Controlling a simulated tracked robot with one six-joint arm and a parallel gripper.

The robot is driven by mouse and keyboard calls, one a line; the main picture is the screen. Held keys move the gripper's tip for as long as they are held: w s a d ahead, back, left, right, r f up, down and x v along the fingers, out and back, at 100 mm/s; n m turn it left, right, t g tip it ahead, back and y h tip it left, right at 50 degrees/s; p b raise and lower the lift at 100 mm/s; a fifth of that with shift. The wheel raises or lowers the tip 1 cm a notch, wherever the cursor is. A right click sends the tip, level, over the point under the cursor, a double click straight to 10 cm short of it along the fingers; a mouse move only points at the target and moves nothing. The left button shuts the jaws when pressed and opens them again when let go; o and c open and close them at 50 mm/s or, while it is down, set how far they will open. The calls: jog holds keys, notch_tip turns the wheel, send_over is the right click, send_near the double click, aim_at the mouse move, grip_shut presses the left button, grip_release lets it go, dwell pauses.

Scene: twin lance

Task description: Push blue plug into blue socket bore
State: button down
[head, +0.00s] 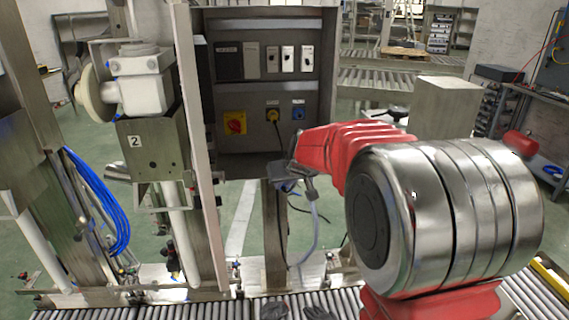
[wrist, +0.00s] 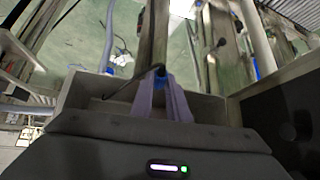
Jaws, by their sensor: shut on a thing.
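The blue socket (head: 298,112) is on the back panel of the open grey cabinet, right of a yellow socket with a black plug in it (head: 272,115). My gripper (head: 283,172) is in front of the cabinet, below and left of the blue socket and apart from it. In the wrist view my gripper's two fingers (wrist: 164,96) are shut on the blue plug (wrist: 161,71), of which only a small part shows. A dark cable (wrist: 135,80) runs left from it. A bit of blue also shows under the gripper in the head view (head: 289,187). The socket's bore is too small to make out.
A red switch on a yellow plate (head: 235,122) is left of the sockets. Several switch modules (head: 288,59) sit above. The cabinet's pale door edge (head: 196,150) stands at left. A roller conveyor (head: 200,309) runs along the front, with dark gloves (head: 275,309) on it.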

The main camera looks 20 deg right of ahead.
jog(key=s+a+f, duration=0.1)
jog(key=s+f, duration=0.3)
jog(key=s, duration=0.4)
jog(key=shift+s+a+f, duration=0.25)
jog(key=shift+a, duration=0.15)
